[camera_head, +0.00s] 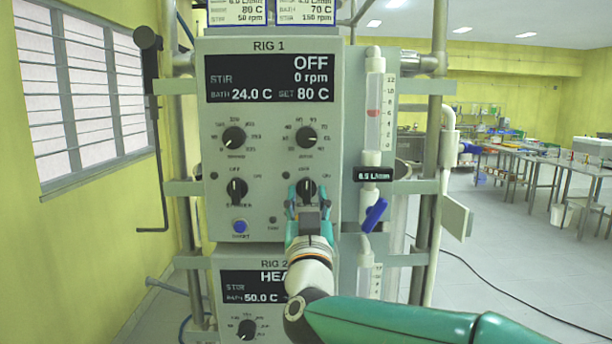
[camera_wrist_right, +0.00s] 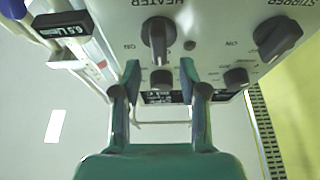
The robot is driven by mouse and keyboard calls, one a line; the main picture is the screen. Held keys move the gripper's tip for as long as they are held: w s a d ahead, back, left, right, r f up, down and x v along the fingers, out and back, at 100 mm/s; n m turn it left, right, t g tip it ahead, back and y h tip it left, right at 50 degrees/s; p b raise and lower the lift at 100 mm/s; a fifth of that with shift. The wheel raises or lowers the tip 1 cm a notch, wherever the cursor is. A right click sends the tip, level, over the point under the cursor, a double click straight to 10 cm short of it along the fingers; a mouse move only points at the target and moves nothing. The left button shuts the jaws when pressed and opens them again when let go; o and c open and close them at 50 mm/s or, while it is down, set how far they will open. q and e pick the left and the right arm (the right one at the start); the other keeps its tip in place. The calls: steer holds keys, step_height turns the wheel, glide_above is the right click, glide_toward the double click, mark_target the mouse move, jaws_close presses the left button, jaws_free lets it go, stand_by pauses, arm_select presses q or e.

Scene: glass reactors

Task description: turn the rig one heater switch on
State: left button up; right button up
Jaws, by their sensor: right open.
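The rig one panel (camera_head: 272,130) reads OFF, 0 rpm, bath 24.0 C and set 80 C. Its heater switch (camera_head: 306,186) is a dark knob at the panel's lower right, partly covered by my right gripper (camera_head: 307,196). In the right wrist view, the heater switch (camera_wrist_right: 158,38) shows with its bar upright in the picture, under the HEATER label. The two fingers of my right gripper (camera_wrist_right: 159,76) are apart and empty, in front of the switch. Whether they touch it I cannot tell. The stirrer switch (camera_head: 237,188) is to the left. My left gripper is not in view.
A blue button (camera_head: 240,226) is below the stirrer switch. A flow tube with a blue valve handle (camera_head: 375,214) stands close right of the panel. The rig two panel (camera_head: 252,313) is below. Open floor and tables (camera_head: 560,160) lie to the right.

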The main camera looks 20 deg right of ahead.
mark_target(306, 186)
steer(key=shift+p+x, duration=0.55)
steer(key=shift+x, duration=1.35)
